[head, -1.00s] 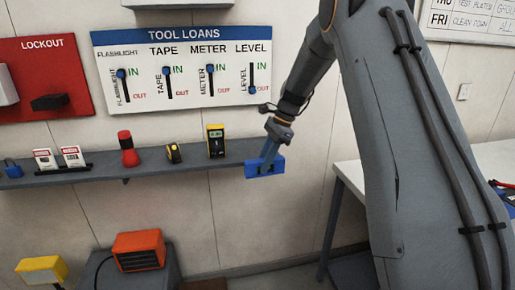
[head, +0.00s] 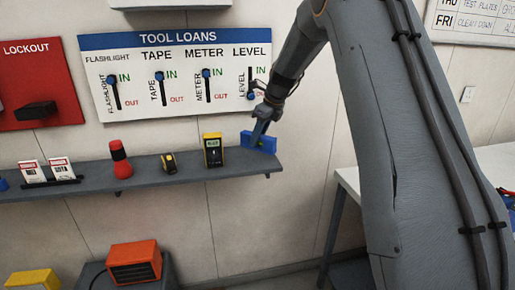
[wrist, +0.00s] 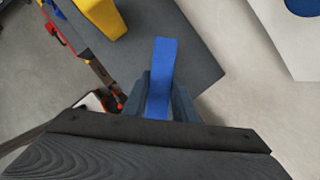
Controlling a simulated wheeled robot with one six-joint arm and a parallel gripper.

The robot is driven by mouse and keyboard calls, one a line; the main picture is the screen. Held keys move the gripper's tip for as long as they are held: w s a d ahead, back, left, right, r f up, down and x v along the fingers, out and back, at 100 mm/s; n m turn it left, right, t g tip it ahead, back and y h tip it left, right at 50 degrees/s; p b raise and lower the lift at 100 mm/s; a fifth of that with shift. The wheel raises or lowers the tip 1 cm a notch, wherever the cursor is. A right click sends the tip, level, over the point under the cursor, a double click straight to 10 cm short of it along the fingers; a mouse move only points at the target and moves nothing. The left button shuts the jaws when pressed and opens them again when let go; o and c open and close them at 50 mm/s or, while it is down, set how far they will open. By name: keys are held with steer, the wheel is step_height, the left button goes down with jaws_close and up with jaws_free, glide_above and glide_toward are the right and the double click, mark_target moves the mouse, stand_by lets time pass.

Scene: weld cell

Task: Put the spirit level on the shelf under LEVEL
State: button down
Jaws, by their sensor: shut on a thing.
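The blue spirit level (head: 259,143) is at the right end of the grey wall shelf (head: 200,178), below the LEVEL label (head: 249,51) on the tool loans board. My gripper (head: 260,136) is shut on it from above. In the wrist view the blue level (wrist: 161,75) sits between my gripper's fingers (wrist: 163,100), with the shelf's grey top (wrist: 195,70) beneath. I cannot tell whether the level touches the shelf. The LEVEL slider (head: 251,96) is low, by OUT, partly beside my wrist.
The yellow meter (head: 213,150) stands just left of the level, with a small gap. Further left are the tape (head: 168,162) and red flashlight (head: 120,158). The shelf's right end is close beside the level. A white table (head: 345,178) is to the right.

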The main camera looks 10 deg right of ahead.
mark_target(257, 146)
steer(key=shift+a+f+p, duration=0.1)
steer(key=shift+f+p, duration=0.55)
steer(key=shift+f, duration=1.65)
steer(key=c, duration=1.5)
jaws_free()
steer(key=shift+f, duration=0.1)
steer(key=shift+o, duration=0.2)
steer(key=b+v, duration=0.3)
steer(key=v, duration=0.9)
steer(key=shift+b, duration=0.4)
steer(key=s+a+f+n+h, duration=0.1)
steer(key=s+f+n, duration=0.4)
steer(key=s+n, duration=0.4)
steer(key=s+a+f+n+g+h, duration=0.1)
steer(key=s+f+n, duration=0.4)
steer(key=s+n, duration=0.4)
steer(key=s+a+f+n+h, duration=0.1)
steer(key=s+f+n, duration=0.4)
steer(key=s, duration=1.2)
steer(key=n, duration=0.4)
steer(key=shift+s+f+g, duration=0.3)
steer(key=shift+s+g, duration=0.1)
steer(key=shift+a, duration=0.1)
